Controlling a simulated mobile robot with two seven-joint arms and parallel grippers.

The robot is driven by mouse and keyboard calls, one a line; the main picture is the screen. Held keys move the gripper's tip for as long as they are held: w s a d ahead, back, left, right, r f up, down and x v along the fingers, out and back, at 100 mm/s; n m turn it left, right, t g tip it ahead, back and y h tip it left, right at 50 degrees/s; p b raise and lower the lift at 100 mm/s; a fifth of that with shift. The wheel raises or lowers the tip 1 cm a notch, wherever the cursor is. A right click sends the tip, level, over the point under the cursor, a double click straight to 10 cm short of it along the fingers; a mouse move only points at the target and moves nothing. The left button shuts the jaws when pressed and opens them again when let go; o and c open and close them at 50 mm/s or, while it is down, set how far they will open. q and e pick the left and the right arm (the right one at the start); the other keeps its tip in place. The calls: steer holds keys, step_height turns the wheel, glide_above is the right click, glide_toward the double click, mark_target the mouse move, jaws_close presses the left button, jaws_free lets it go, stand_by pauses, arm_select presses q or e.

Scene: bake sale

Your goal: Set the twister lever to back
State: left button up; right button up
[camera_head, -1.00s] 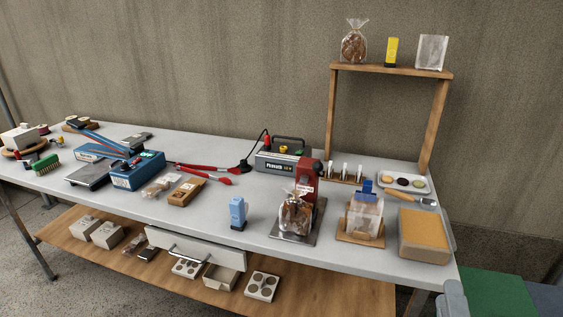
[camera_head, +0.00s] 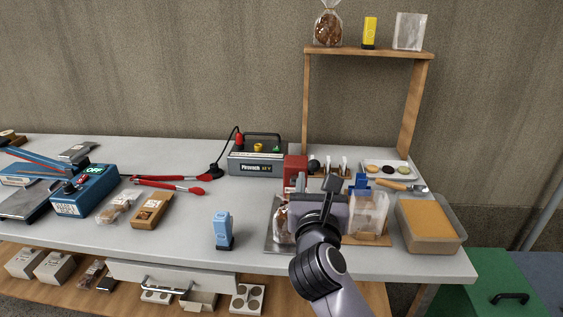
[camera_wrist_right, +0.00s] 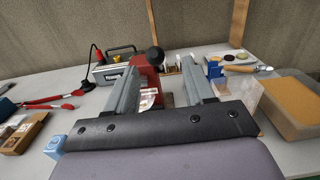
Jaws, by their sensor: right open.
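The twister is a red upright machine (camera_head: 295,170) on a metal base plate (camera_head: 275,240), right of the table's middle. Its lever ends in a black ball knob (camera_head: 313,164), which also shows in the right wrist view (camera_wrist_right: 155,57) between my fingers. A clear bag of brown goods (camera_head: 281,221) stands on the plate, partly hidden by my gripper. My right gripper (camera_head: 319,184) is open and in front of the twister. In the right wrist view the gripper (camera_wrist_right: 161,82) has its fingers apart, the red body visible between them. My left gripper is not in view.
A bag on a wooden stand with a blue clip (camera_head: 363,182) is close on the right, with a tub (camera_head: 432,222) beyond it. A grey power box (camera_head: 257,163) is behind left. A light-blue bottle (camera_head: 223,230) stands left on clear tabletop.

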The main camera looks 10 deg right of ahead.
mark_target(314, 168)
steer(key=shift+w+a, duration=0.25)
steer(key=shift+a, duration=0.05)
steer(key=shift+w, duration=0.25)
steer(key=shift+x, duration=3.25)
steer(key=shift+d, duration=0.1)
steer(key=shift+c, duration=0.3)
jaws_close()
